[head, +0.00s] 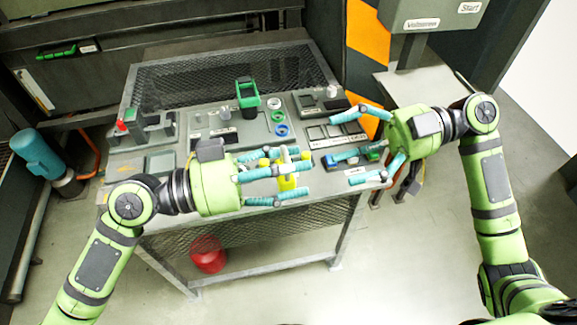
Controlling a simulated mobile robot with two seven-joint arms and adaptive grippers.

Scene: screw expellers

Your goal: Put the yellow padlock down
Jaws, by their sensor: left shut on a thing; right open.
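The yellow padlock (287,183) is in the head view near the front edge of the workbench, between the fingers of my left gripper (292,172). My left gripper is shut on it, and the fingers hide part of it. I cannot tell whether the padlock touches the bench top. My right gripper (362,145) is open and empty, over the right part of the bench.
The grey workbench (210,150) carries a green-framed item (247,96), a blue ring (282,130) and shallow grey trays. A mesh guard (230,75) stands at the back. A red container (207,254) sits below. A blue motor (40,155) stands at left.

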